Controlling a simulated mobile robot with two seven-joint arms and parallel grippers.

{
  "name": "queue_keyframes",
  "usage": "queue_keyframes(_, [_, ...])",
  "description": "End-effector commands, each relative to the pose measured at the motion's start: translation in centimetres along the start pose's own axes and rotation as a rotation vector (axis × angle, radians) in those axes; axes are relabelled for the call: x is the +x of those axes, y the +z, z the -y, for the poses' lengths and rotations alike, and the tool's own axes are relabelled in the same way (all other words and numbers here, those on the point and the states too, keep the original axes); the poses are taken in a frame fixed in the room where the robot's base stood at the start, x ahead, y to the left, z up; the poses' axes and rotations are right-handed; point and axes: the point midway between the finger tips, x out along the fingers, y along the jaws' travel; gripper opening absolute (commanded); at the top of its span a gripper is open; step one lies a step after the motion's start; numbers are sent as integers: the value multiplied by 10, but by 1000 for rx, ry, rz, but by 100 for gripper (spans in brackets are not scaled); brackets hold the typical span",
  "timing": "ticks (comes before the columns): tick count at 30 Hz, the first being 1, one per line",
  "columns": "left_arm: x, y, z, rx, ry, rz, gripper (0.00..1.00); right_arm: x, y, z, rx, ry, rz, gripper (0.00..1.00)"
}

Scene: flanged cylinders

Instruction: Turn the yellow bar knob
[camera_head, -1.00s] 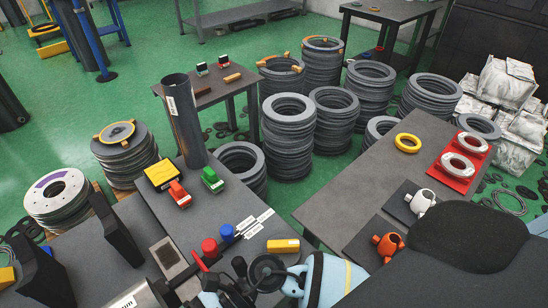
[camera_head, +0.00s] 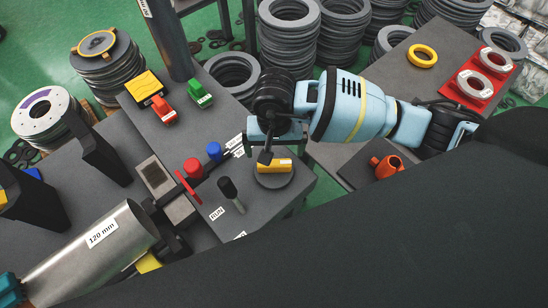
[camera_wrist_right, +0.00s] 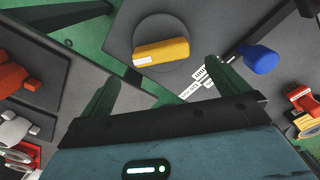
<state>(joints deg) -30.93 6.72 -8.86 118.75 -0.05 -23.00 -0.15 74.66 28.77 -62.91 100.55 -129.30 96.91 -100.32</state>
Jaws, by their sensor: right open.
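The yellow bar knob (camera_head: 275,166) sits on a round dark grey disc (camera_head: 274,182) on the near bench. It also shows in the right wrist view (camera_wrist_right: 162,52), lying slightly tilted across the disc, with a white label at its left end. My right gripper (camera_head: 264,149) is just above and behind the knob in the head view. In the right wrist view its fingers (camera_wrist_right: 159,76) are wide apart, and the knob appears beyond the fingertips, between their lines. Nothing is between the fingers, and no contact shows.
A black lever (camera_head: 231,193), a red knob (camera_head: 193,168) and a blue knob (camera_head: 214,150) stand left of the yellow knob. A steel cylinder (camera_head: 95,250) labelled 120 mm lies at lower left. An orange valve-like part (camera_head: 386,166) is on the right bench.

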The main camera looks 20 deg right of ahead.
Motion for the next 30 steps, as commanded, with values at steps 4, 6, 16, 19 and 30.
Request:
queue_keyframes(4, [-2, 8, -1, -2, 2, 15, 55, 15, 1, 0, 1, 1, 5, 100])
queue_keyframes(6, [-1, 8, -1, -2, 2, 16, 55, 26, 2, 0, 1, 0, 5, 100])
queue_keyframes(16, [3, 9, -1, -2, 2, 14, 55, 69, 2, 1, 1, -2, 5, 100])
queue_keyframes(19, [3, 8, -1, -2, 2, 12, 55, 74, 1, 1, 2, -3, 4, 100])
queue_keyframes(30, [4, 6, -1, -3, 1, 8, 55, 76, 1, 1, 2, -3, 3, 92])
